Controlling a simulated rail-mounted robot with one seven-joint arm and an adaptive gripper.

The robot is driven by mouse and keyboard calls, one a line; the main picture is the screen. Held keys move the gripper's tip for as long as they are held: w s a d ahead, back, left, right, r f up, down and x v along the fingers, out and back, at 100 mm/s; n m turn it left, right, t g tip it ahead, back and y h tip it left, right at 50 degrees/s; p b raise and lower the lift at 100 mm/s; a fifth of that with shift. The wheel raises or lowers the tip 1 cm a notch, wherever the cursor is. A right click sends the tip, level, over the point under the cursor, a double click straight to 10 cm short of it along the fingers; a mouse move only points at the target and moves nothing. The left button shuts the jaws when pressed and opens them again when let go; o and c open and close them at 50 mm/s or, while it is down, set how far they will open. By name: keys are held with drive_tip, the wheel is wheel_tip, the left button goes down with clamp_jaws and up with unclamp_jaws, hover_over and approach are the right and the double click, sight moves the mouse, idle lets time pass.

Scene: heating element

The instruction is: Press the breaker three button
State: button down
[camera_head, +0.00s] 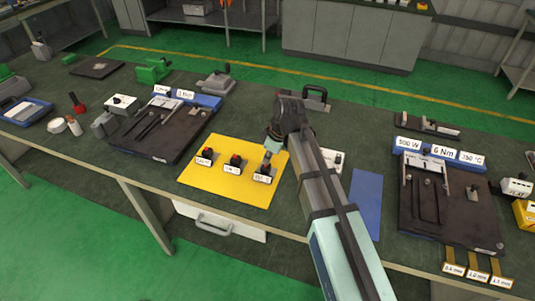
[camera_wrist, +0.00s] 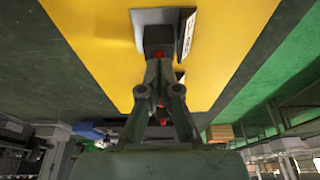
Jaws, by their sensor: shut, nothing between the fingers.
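Three small black breakers with white label plates stand in a row on a yellow mat (camera_head: 225,190). In the wrist view my shut fingertips (camera_wrist: 158,63) are at the black body of a breaker (camera_wrist: 157,37) on a grey plate. The button there is hidden, and I cannot tell whether the tips touch it. Red spots show between and behind the fingers.
A blue mat (camera_head: 365,200) lies right of the yellow one. Dark fixture plates stand on the left (camera_head: 160,140) and right (camera_head: 450,215) of the bench. A white labelled block (camera_head: 333,160) is close beside my arm.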

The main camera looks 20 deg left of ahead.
drive_tip(key=shift+f+b, duration=0.6)
drive_tip(key=shift+f, duration=0.4)
drive_tip(key=shift+s+d, duration=0.1)
wheel_tip(320, 180, up, 4)
drive_tip(key=p, duration=0.2)
drive_tip(key=shift+p, duration=0.4)
drive_tip(key=b+v, duration=0.2)
drive_tip(key=v, duration=0.8)
drive_tip(key=shift+r+b, duration=0.2)
drive_tip(key=shift+b, duration=0.1)
